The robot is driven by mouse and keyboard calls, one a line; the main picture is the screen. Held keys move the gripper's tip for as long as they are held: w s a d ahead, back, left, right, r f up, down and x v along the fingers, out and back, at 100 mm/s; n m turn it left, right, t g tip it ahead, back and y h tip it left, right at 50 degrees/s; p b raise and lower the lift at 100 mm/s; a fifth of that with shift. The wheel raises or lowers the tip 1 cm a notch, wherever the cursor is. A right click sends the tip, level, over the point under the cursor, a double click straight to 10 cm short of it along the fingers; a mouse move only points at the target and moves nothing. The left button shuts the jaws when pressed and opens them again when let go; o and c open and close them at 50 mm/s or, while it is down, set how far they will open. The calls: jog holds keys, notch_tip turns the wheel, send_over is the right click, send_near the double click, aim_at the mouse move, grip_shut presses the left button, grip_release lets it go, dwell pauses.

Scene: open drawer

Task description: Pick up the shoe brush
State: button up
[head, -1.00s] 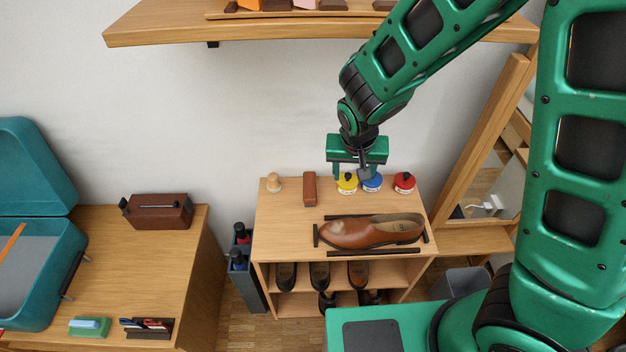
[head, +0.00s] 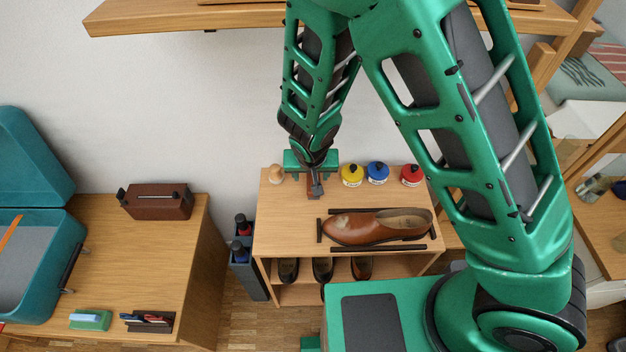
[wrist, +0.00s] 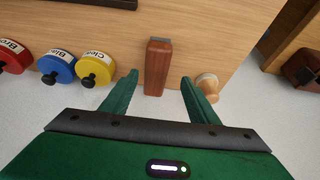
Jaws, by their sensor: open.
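The shoe brush, a reddish-brown block (wrist: 157,62), lies on the light wood top of the shoe rack (wrist: 195,35). In the wrist view it lies between the two green fingers of my gripper (wrist: 160,77), with a gap on each side. My gripper is open and empty, and the fingertips overlap only the near part of the brush in that view. In the head view my gripper (head: 312,170) hangs over the brush (head: 311,195) and hides most of it. I cannot tell how high the fingers are above the rack top.
A small wooden knobbed object (wrist: 207,84) stands close to the right finger. Yellow (head: 352,175), blue (head: 377,172) and red (head: 411,175) tins stand along the back edge. A brown shoe (head: 376,227) lies in front between black bars. A wooden shelf (head: 150,17) hangs above.

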aim_at(309, 181)
jog(key=x, duration=0.4)
jog(key=shift+s+d, duration=0.2)
jog(key=shift+d, duration=0.2)
jog(key=shift+w+f, duration=0.25)
jog(key=shift+f, duration=0.4)
jog(key=c, duration=1.3)
